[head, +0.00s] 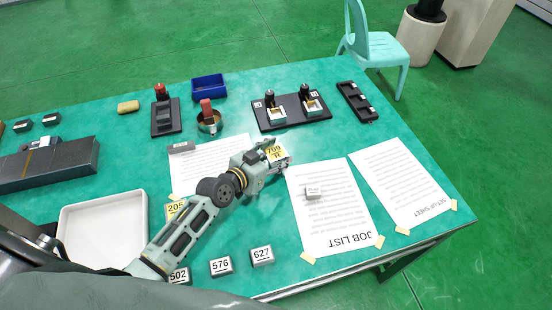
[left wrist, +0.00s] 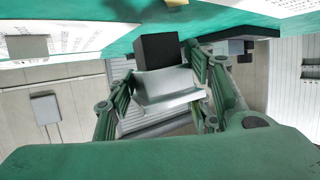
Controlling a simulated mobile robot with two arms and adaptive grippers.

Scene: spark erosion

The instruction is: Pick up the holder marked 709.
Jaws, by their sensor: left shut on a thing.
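My right gripper is not in view.
Holders 205 (head: 175,207), 502 (head: 179,276), 576 (head: 220,266) and 627 (head: 262,256) stand near the front. A white tray (head: 62,235) is at left. A black fixture board (head: 291,124) stands behind.

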